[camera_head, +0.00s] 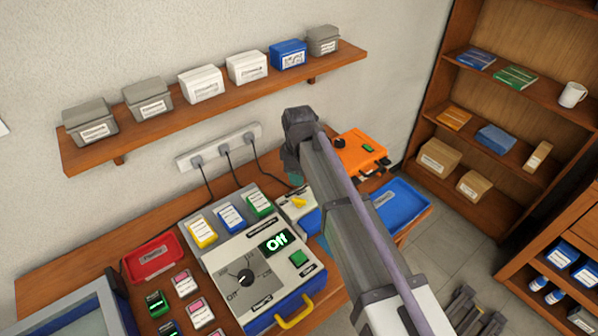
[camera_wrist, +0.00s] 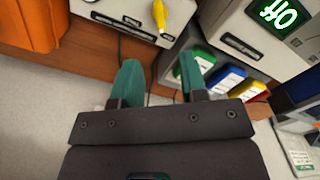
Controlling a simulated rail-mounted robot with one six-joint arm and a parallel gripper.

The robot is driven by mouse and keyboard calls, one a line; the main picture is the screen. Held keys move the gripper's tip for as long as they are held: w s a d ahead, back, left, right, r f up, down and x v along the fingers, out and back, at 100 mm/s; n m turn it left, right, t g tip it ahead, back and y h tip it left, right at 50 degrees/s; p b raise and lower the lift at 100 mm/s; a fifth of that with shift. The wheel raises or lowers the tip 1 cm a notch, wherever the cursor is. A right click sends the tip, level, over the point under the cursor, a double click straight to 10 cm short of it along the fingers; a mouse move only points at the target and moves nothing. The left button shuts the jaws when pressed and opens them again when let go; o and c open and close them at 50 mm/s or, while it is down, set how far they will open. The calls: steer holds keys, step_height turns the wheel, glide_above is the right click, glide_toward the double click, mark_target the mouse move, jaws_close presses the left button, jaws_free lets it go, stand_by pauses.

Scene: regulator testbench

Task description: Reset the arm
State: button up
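My arm reaches from the lower right over the bench. In the head view my gripper (camera_head: 296,178) points down near the wall side, mostly hidden by the arm; only a bit of teal fingertip shows. In the wrist view the two teal fingers of my gripper (camera_wrist: 160,75) stand apart with nothing between them. Beyond them show the bench top and a dark cable. The display also shows in the wrist view (camera_wrist: 277,12).
Yellow, blue and green labelled modules (camera_head: 230,217) sit at the unit's back. A power strip (camera_head: 219,147) with plugged cables and a shelf of boxes (camera_head: 215,104) are on the wall. An orange device (camera_head: 360,152) and blue tray (camera_head: 400,205) lie right, a red tray (camera_head: 152,257) left.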

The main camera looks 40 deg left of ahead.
steer(key=shift+f, duration=0.1)
stand_by(0.3)
steer(key=d+m+b, duration=0.1)
steer(key=d+m, duration=0.9)
steer(key=d, duration=1.6)
steer(key=s+d+f+m, duration=0.1)
steer(key=d+m, duration=1)
steer(key=d, duration=1.6)
steer(key=shift+d+f+m+b, duration=0.2)
steer(key=shift+m+b, duration=0.1)
steer(key=shift+b, duration=0.05)
